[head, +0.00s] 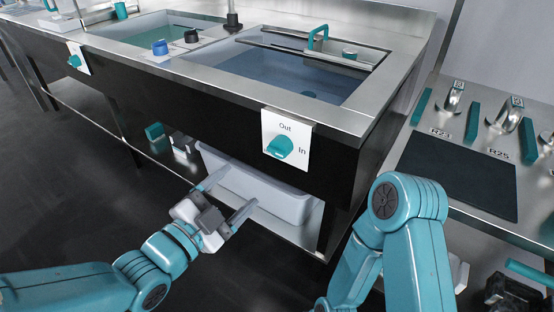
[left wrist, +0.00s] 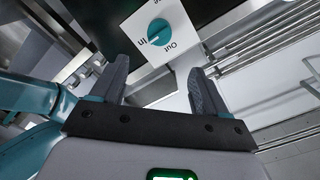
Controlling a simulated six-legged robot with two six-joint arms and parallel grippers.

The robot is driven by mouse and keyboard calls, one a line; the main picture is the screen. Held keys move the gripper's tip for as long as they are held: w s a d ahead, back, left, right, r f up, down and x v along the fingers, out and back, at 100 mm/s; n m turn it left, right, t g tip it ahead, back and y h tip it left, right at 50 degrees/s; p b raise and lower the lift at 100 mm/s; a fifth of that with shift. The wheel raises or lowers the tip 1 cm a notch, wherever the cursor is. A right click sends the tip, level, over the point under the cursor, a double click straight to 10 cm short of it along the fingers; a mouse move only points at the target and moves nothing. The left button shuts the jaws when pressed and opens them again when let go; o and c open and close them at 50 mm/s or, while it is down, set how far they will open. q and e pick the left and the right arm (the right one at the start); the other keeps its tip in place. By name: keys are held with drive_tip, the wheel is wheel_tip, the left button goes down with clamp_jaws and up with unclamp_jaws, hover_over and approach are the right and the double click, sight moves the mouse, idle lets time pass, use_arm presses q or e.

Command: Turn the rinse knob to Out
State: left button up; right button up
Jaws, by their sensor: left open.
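The rinse knob (head: 280,147) is a teal dial on a white plate (head: 299,128) on the dark front panel of the sink bench. The plate reads Out above the knob and In to its right. In the left wrist view the knob (left wrist: 160,31) shows a pale mark that seems to face In. My left gripper (head: 231,194) is open and empty, below and left of the knob and apart from it. In the left wrist view the plate lies beyond the gap between the fingers (left wrist: 160,76). My right arm shows, but its gripper does not.
A pale tub (head: 262,197) sits on the shelf under the bench. Another teal knob (head: 74,61) is on the panel at the far left. Two water basins are above. A bench with a dark mat (head: 460,175) stands to the right.

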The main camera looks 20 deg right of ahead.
sight(275, 152)
use_arm(q)
drive_tip(key=b+x, duration=0.1)
drive_tip(key=x, duration=1.3)
drive_tip(key=shift+b, duration=0.3)
drive_tip(key=c, duration=1)
